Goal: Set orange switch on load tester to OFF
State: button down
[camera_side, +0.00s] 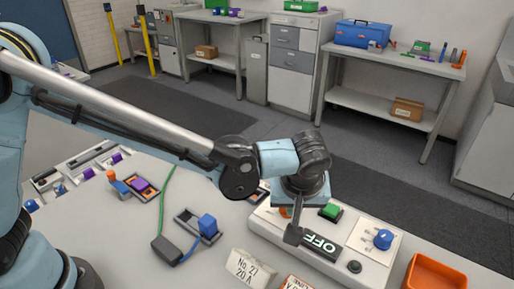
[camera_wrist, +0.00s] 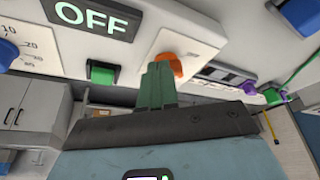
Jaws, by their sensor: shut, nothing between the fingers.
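The load tester (camera_side: 378,270) is a white panel with a dark display (camera_side: 320,243) reading OFF, which also shows in the wrist view (camera_wrist: 92,17). Its orange switch (camera_wrist: 174,62) is a rounded knob on a light plate in the wrist view, partly covered by my fingers. In the side view only a bit of orange (camera_side: 284,212) shows beside my gripper. My gripper (camera_side: 293,236) is shut and empty, pointing down at the panel; its fingertips (camera_wrist: 160,68) overlap the switch's left side. I cannot tell whether they touch it. The switch's exact setting is unclear.
On the panel are a green button (camera_side: 331,211), a blue knob (camera_side: 383,239) and a black button (camera_side: 354,267). An orange bin (camera_side: 435,272) stands at the right.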

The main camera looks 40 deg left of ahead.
jog(key=shift+w+a, duration=0.35)
jog(key=shift+a, duration=0.35)
jog(key=s+d, duration=0.2)
jog(key=s, duration=0.1)
jog(key=s+d, duration=0.1)
jog(key=shift+s+d+r, duration=0.15)
jog(key=shift+d+r, duration=0.1)
jog(key=v, duration=0.9)
jog(key=shift+r, duration=0.25)
jog(key=s+a+f+m+t+h, duration=0.1)
jog(key=s+a+m, duration=0.1)
jog(key=a, duration=1.2)
jog(key=s+a+f+m+t+h, duration=0.1)
jog(key=a+m, duration=0.4)
jog(key=a, duration=0.9)
jog(key=shift+s+t, duration=0.35)
jog(key=shift+t, duration=0.45)
